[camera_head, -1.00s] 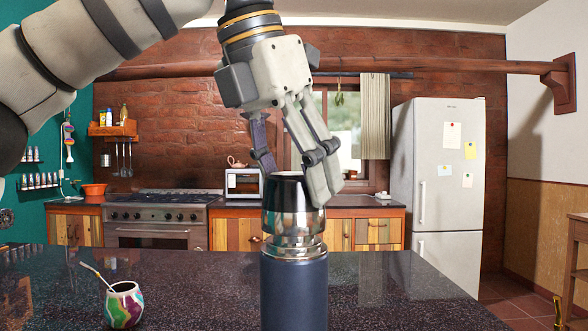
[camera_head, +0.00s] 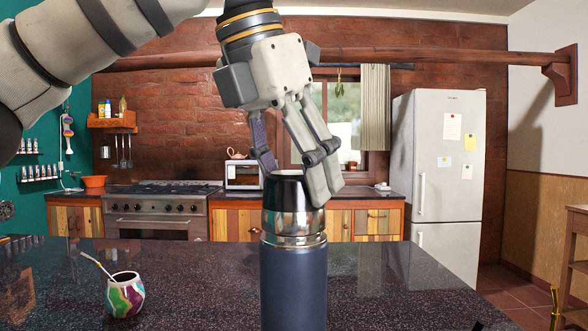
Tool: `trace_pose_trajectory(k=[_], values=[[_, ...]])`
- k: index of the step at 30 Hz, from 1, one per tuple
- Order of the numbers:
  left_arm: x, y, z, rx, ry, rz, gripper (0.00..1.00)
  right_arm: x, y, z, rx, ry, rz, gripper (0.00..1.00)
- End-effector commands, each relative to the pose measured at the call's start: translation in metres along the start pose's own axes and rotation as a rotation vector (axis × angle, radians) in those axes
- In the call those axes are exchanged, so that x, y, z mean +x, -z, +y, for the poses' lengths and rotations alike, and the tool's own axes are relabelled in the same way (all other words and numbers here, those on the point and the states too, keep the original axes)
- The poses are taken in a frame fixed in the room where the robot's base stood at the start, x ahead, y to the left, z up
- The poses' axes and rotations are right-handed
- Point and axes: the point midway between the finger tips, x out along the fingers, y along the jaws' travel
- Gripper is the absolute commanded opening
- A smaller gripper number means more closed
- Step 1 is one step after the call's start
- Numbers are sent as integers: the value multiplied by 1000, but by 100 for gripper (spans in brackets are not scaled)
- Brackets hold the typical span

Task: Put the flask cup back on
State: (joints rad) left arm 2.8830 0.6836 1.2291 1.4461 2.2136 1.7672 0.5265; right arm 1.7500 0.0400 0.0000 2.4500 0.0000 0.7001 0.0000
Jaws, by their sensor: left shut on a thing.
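The dark blue flask (camera_head: 293,285) stands upright on the dark speckled counter at the bottom middle of the head view. The fingers hide part of the cup's right side. I cannot tell whether the cup is fully seated. My right gripper is not in view.
A colourful mate gourd (camera_head: 125,295) with a metal straw stands on the counter (camera_head: 200,280) to the left of the flask. The counter right of the flask is clear. A stove (camera_head: 160,210) and a fridge (camera_head: 437,165) stand farther back.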

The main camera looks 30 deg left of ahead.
Motion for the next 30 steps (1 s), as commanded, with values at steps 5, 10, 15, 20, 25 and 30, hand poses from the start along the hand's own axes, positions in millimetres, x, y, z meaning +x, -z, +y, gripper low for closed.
trace_pose_trajectory(k=[5, 10, 15, 20, 25, 30], values=[[5, 2, 0, -1, 1, 0, 32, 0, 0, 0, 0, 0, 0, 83], [5, 2, 0, -1, 1, -1, 32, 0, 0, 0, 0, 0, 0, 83], [5, 2, 0, -1, 1, 0, 83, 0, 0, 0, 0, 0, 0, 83], [5, 2, 0, -1, 1, 0, 83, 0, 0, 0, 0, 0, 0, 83], [-1, 2, 0, -1, 1, -2, 83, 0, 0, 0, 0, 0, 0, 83], [-38, 1, 0, -3, 0, -4, 83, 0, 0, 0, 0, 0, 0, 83]])
